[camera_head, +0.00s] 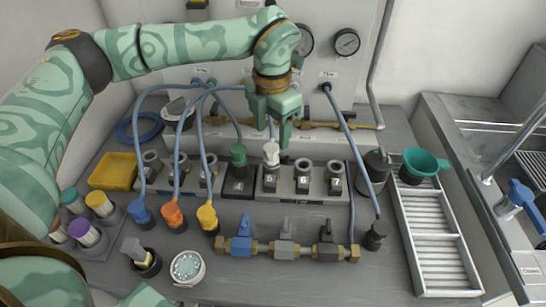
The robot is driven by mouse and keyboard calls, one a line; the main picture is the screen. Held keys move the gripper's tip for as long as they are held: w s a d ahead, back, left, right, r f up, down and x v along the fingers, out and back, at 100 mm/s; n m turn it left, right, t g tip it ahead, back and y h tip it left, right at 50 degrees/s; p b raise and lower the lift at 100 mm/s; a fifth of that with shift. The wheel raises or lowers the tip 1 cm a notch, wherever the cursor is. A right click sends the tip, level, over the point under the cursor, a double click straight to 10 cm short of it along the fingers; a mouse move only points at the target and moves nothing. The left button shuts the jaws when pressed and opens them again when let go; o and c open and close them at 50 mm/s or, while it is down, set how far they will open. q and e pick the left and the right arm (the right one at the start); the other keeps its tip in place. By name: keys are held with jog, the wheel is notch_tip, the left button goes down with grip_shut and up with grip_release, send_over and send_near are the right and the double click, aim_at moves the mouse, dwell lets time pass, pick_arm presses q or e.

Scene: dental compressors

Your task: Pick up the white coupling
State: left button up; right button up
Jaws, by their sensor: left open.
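My left gripper (272,125) reaches down from above and behind. Its jaws are open and empty, just above the white coupling. One finger hangs close to the coupling's upper right. Whether they touch cannot be told. My right gripper is not in view.
A green coupling (238,155) stands left of the white one. Blue, orange and yellow plugs (207,217) on hoses stand in front. A valve manifold (285,243) lies nearer. A yellow tray (114,171) is left; a slatted tray (436,235) is right.

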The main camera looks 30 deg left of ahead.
aim_at(271, 147)
pick_arm(q)
jog(key=f, duration=0.2)
jog(key=f+b, duration=0.1)
jog(key=f, duration=0.1)
jog(key=f+b, duration=0.1)
jog(key=shift+s+f, duration=0.25)
jog(key=shift+f, duration=0.15)
jog(key=shift+r, duration=0.2)
